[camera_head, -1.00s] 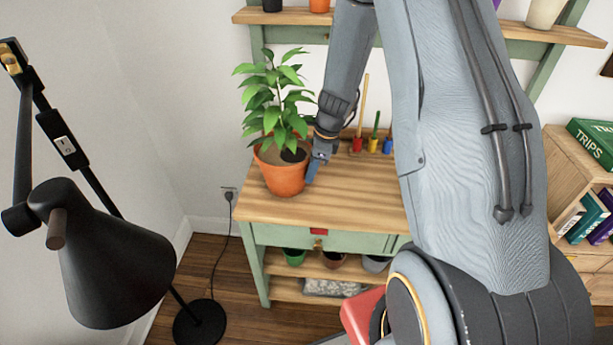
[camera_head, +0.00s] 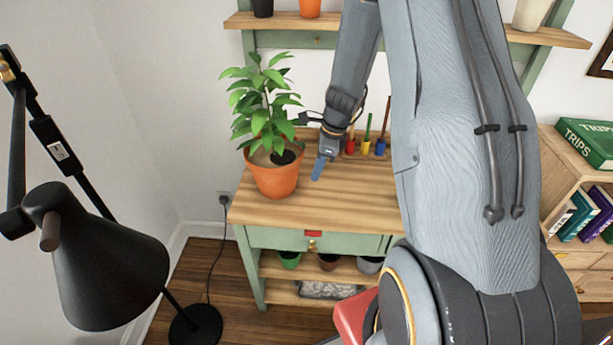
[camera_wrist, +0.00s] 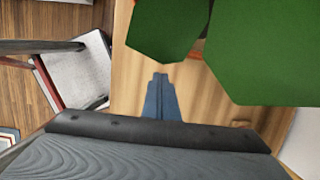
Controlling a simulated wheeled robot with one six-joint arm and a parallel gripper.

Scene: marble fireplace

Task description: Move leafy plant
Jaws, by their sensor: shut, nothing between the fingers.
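The leafy plant (camera_head: 262,112) stands upright in an orange terracotta pot (camera_head: 273,180) at the left end of the wooden bench top (camera_head: 340,200). My gripper (camera_head: 318,170) is just right of the pot, above the bench top, with a small gap between them. Its blue fingers are shut and empty. In the wrist view my gripper (camera_wrist: 161,82) points over the wood, and large green leaves (camera_wrist: 260,50) hang close above and to the right. The leaves hide most of the pot there.
Small coloured tool pots (camera_head: 365,146) stand behind my gripper. A shelf (camera_head: 290,20) with pots runs above. A black lamp (camera_head: 105,255) is at the left, and a bookcase (camera_head: 575,185) is at the right. The bench top's front is clear.

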